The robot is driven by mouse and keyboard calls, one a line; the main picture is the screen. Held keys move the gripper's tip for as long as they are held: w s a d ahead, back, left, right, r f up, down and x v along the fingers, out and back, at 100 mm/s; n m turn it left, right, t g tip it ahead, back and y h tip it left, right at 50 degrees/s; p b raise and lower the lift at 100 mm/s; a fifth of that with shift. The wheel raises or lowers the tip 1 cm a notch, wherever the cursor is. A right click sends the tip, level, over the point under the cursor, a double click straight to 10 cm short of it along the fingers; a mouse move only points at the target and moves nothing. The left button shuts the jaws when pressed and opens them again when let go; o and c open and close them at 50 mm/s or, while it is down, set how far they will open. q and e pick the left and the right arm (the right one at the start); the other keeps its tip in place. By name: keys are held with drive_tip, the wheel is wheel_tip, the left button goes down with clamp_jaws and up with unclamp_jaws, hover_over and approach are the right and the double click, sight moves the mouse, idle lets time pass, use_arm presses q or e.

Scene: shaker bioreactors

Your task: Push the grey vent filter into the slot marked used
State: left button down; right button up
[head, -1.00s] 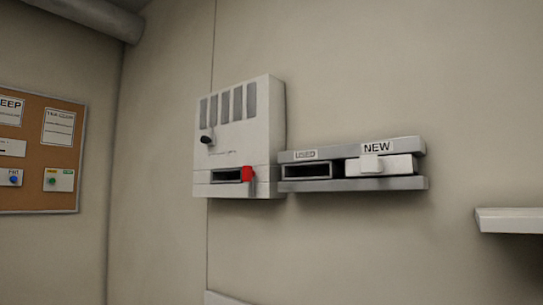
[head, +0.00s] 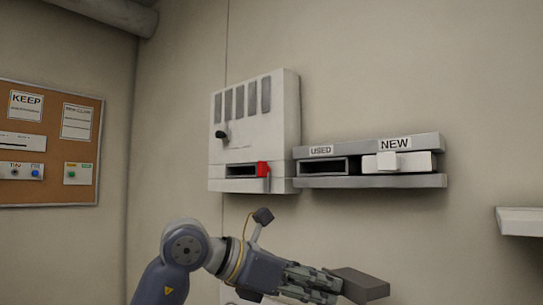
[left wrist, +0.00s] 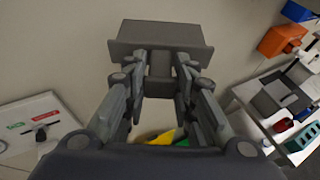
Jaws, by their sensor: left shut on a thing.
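The grey vent filter (head: 357,284) is a flat dark grey block, held in front of the wall below the slots. My left gripper (head: 335,282) is shut on it. In the left wrist view the filter (left wrist: 160,34) sticks out beyond the fingertips of my left gripper (left wrist: 158,68), which clasp a narrower grip part. The slot marked USED (head: 325,167) is an empty dark opening in a grey wall holder, above the filter. My right gripper is not in view.
A white wall unit (head: 255,120) with a vent grille, an open slot and a red latch (head: 263,169) is left of the holder. A white shelf (head: 522,222) juts out at the right. A cork board (head: 50,140) hangs at far left. The wrist view shows a cluttered bench (left wrist: 285,110) at right.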

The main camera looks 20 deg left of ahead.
use_arm(q)
drive_tip(key=s+a+r+n+t+y, duration=0.2)
drive_tip(key=a+r+n+y, duration=0.1)
drive_tip(key=r, duration=0.8)
drive_tip(key=s+a+r+n+t+y, duration=0.2)
drive_tip(key=a+r, duration=0.2)
drive_tip(key=r, duration=0.7)
drive_tip(key=w, duration=0.1)
drive_tip(key=w+d+p, duration=0.1)
drive_tip(key=w, duration=0.1)
drive_tip(key=w+p, duration=0.1)
drive_tip(key=shift+w+d+f, duration=0.1)
drive_tip(key=shift+w+d, duration=0.05)
drive_tip(key=shift+d, duration=0.2)
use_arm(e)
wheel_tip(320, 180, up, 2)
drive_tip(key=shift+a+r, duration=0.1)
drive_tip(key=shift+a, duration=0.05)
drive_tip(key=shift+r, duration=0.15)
use_arm(q)
drive_tip(key=shift+p, duration=0.3)
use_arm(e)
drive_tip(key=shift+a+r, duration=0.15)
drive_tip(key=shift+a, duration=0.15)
use_arm(q)
drive_tip(key=shift+w+d+p, duration=0.2)
drive_tip(key=shift+w+p, duration=0.1)
drive_tip(key=shift+w, duration=0.15)
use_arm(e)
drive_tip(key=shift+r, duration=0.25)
